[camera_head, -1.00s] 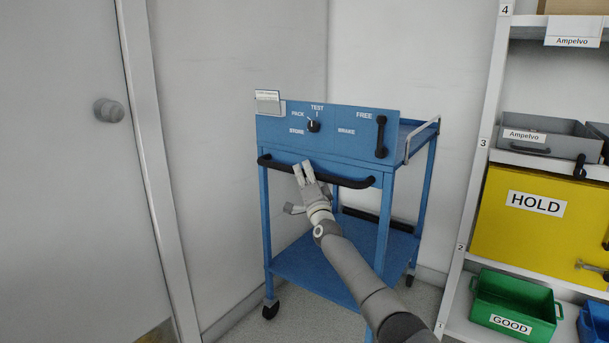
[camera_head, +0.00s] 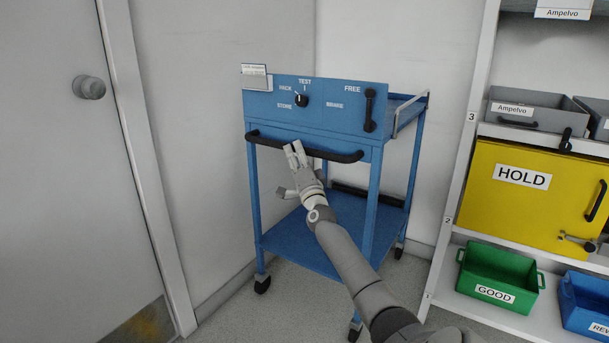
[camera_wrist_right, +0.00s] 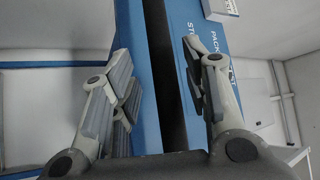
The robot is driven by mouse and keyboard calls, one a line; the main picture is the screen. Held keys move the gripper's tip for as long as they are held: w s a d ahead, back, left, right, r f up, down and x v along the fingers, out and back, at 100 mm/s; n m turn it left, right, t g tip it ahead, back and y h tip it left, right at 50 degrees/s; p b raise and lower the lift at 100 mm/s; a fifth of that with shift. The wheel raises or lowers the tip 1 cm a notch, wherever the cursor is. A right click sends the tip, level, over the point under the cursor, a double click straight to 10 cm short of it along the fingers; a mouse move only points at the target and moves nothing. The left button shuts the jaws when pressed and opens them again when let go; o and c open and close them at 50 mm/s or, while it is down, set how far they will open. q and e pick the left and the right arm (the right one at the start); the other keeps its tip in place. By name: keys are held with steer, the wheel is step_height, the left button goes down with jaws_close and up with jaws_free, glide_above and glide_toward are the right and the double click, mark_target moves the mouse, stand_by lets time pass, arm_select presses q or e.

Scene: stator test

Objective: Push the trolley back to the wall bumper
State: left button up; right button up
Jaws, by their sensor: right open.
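The blue trolley (camera_head: 336,107) stands upright near the grey wall, with a black push handle (camera_head: 340,155) across its front. My right gripper (camera_head: 295,150) is at the left half of this handle, its fingers open. In the right wrist view, the dark handle (camera_wrist_right: 163,60) runs between the two open fingers (camera_wrist_right: 163,95); I cannot tell whether they touch it. A black bar (camera_head: 385,198) shows low behind the trolley, partly hidden by its frame; I cannot tell whether it is the wall bumper. My left gripper is not in view.
The trolley panel has a dial (camera_head: 301,100) and an upright black lever (camera_head: 369,110) below FREE. A white shelf (camera_head: 457,160) with bins and a yellow HOLD box (camera_head: 510,215) stands close on the right. A grey door (camera_head: 60,200) is at the left.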

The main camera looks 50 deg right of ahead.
steer(key=v, duration=0.8)
steer(key=shift+s, duration=0.25)
steer(key=shift+a+f, duration=0.1)
steer(key=shift+a, duration=0.05)
